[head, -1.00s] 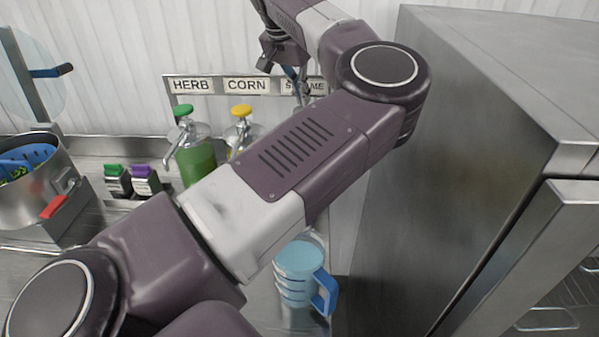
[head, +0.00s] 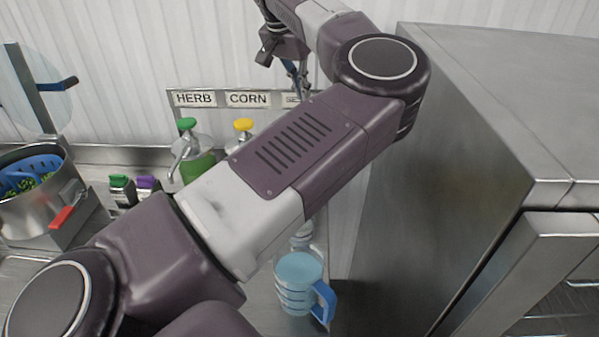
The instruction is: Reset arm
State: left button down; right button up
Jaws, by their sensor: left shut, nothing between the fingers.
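My left arm crosses the head view from the lower left to the top. Its gripper (head: 264,58) is at the top, in front of the white ribbed wall and above the label rack. The gripper is shut, and no held thing shows in it. The arm's links hide part of the counter and the bottles behind them. My right gripper is not in view.
A blue-handled jug (head: 297,285) stands under my arm, beside the steel cabinet (head: 450,170). Green-topped (head: 197,165) and yellow-topped (head: 243,126) pump bottles stand below the HERB and CORN labels (head: 220,99). A steel pot (head: 35,212) stands at left.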

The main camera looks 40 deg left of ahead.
pick_arm(q)
jog(key=shift+r, duration=0.4)
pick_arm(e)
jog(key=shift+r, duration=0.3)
